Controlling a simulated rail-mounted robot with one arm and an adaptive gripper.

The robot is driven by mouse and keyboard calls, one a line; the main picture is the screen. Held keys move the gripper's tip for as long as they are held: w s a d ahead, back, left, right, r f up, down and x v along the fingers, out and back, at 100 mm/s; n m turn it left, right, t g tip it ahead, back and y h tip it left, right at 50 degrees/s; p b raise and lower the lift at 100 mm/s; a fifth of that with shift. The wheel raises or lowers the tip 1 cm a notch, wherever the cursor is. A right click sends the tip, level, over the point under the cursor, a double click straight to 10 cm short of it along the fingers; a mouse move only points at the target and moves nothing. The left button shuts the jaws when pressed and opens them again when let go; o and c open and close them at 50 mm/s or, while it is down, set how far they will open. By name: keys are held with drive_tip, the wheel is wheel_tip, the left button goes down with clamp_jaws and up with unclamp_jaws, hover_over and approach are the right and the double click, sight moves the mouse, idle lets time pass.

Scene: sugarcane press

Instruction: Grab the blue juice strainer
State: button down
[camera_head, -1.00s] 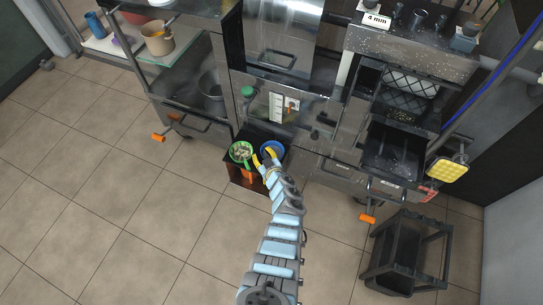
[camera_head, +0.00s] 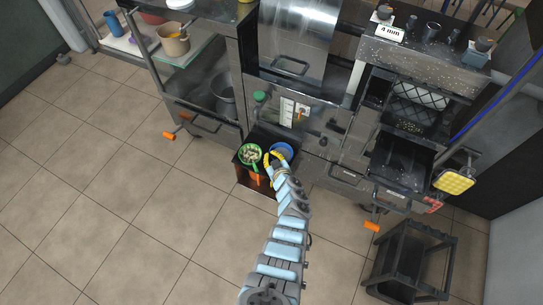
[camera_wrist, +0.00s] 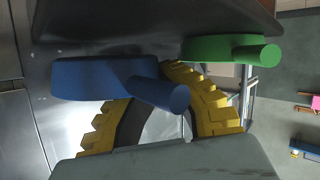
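The blue juice strainer (camera_head: 284,149) sits beside the green strainer (camera_head: 250,155) on a dark stand at the front of the press. My gripper (camera_head: 270,160) is at the near side of the blue strainer. In the wrist view, the blue strainer (camera_wrist: 95,79) is at the left, with its stubby handle pointing toward the camera. The yellow fingers of my gripper (camera_wrist: 158,95) are apart, one on each side of the handle in the picture. The strainer hides part of the left finger. Contact cannot be told. The green strainer (camera_wrist: 222,48) is farther up and right.
The dark stand (camera_head: 258,183) abuts the steel press front. A black stool frame (camera_head: 412,260) stands at the lower right. Orange-tipped parts (camera_head: 169,135) stick out low from the counters. The tiled floor at left is clear.

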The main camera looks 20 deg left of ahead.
drive_tip(key=s+d+r+p, duration=0.4)
drive_tip(key=s+r+p, duration=0.7)
drive_tip(key=p, duration=0.5)
drive_tip(key=shift+s, duration=1.15)
